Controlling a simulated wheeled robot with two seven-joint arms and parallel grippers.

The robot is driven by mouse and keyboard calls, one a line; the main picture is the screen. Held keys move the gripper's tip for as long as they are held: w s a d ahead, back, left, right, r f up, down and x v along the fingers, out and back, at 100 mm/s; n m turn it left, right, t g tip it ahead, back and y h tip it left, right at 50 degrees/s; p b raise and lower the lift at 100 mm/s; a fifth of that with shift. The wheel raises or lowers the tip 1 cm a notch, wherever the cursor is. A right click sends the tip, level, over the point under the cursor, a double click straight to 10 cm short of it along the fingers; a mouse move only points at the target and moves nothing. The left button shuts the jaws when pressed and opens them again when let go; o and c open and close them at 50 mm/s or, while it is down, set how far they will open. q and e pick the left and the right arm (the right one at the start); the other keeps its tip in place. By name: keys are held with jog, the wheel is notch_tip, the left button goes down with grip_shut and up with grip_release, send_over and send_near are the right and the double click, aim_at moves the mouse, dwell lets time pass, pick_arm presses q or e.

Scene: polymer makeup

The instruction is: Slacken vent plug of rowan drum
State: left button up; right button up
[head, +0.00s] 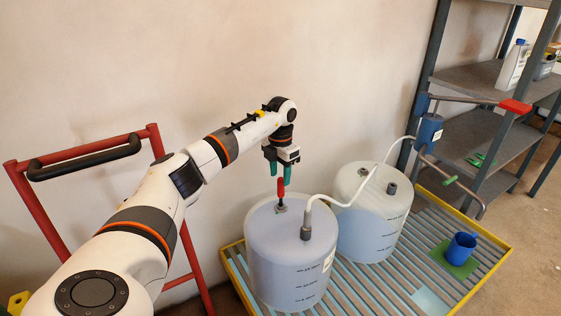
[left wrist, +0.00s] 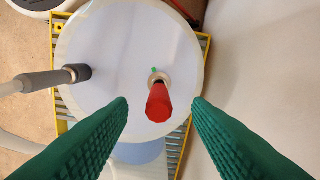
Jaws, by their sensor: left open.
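Two translucent white drums stand on a slatted pallet; I cannot read which is the rowan one. The near drum (head: 265,262) has a red-handled piece (head: 281,187) standing upright on a small round fitting (head: 281,208) on its top. In the left wrist view the red handle (left wrist: 158,103) rises from a pale ring (left wrist: 159,77) with a small green mark beside it. My left gripper (head: 278,173) is open just above the handle, its green fingers on either side and apart from it. The far drum (head: 358,232) has two fittings on its lid. My right gripper is out of view.
A white hose (head: 338,203) runs from the near drum's grey connector (head: 306,232) to a blue pump (head: 430,130) on a swing arm. A blue mug (head: 461,248) stands on a green mat at right. A red trolley frame (head: 172,205) stands at left, grey shelving at right.

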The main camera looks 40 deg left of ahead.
aim_at(280, 196)
pick_arm(q)
notch_tip(280, 196, down, 6)
jog(key=shift+f+b, duration=0.15)
jog(key=shift+b, duration=0.15)
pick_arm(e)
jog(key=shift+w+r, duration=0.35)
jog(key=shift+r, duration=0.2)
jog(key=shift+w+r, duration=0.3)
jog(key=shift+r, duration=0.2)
pick_arm(q)
grip_shut()
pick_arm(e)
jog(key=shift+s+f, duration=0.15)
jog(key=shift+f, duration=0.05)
pick_arm(q)
jog(key=shift+r, duration=0.25)
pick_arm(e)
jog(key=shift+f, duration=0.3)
